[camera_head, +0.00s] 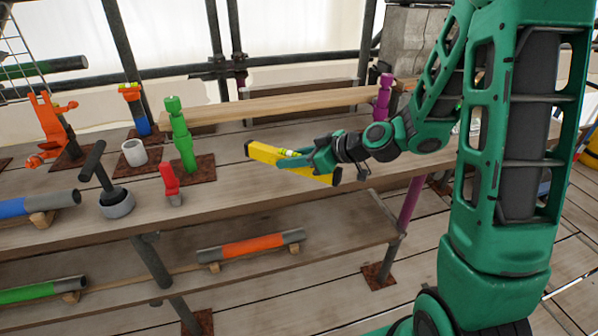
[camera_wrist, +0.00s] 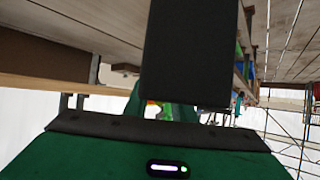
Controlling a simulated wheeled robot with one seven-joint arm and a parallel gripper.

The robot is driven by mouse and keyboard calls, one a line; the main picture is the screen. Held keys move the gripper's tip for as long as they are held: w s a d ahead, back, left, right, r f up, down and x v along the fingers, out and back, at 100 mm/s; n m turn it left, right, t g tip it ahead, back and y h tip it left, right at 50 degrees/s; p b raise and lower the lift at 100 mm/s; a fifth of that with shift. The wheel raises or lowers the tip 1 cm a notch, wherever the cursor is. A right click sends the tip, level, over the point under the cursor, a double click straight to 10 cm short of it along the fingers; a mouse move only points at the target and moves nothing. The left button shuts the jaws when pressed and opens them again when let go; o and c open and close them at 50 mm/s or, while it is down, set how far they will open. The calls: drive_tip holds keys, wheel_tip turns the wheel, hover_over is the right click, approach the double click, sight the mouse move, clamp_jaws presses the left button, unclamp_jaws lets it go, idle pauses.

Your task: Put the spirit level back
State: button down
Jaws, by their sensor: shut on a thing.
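The yellow spirit level (camera_head: 262,152) has black ends and a small vial near its middle. My gripper (camera_head: 289,158) is shut on it near the middle and holds it above the grey plank bench, tilted with its right end lower. From the head view I cannot tell the exact gap between the level and the planks. In the wrist view a large dark block fills the upper middle; I cannot tell whether it is the level's end or part of my gripper.
The plank bench (camera_head: 232,196) carries a red-handled tool (camera_head: 169,178), a green post (camera_head: 180,140), a white cup (camera_head: 134,152) and a black-handled tamper (camera_head: 115,202) on the left. A long timber (camera_head: 270,104) lies behind. Below, an orange-and-grey tube (camera_head: 252,246) rests on a lower shelf.

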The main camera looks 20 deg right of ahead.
hover_over(301, 177)
wheel_tip(301, 177, down, 4)
drive_tip(key=shift+f, duration=2.3)
drive_tip(key=shift+f, duration=0.1)
drive_tip(key=c, duration=1.5)
unclamp_jaws()
drive_tip(key=shift+d, duration=0.1)
drive_tip(key=shift+s+d+r, duration=0.1)
drive_tip(key=shift+d+r, duration=0.05)
drive_tip(key=shift+r, duration=0.1)
drive_tip(key=v, duration=1.1)
drive_tip(key=shift+s+d, duration=0.15)
drive_tip(key=shift+s, duration=0.1)
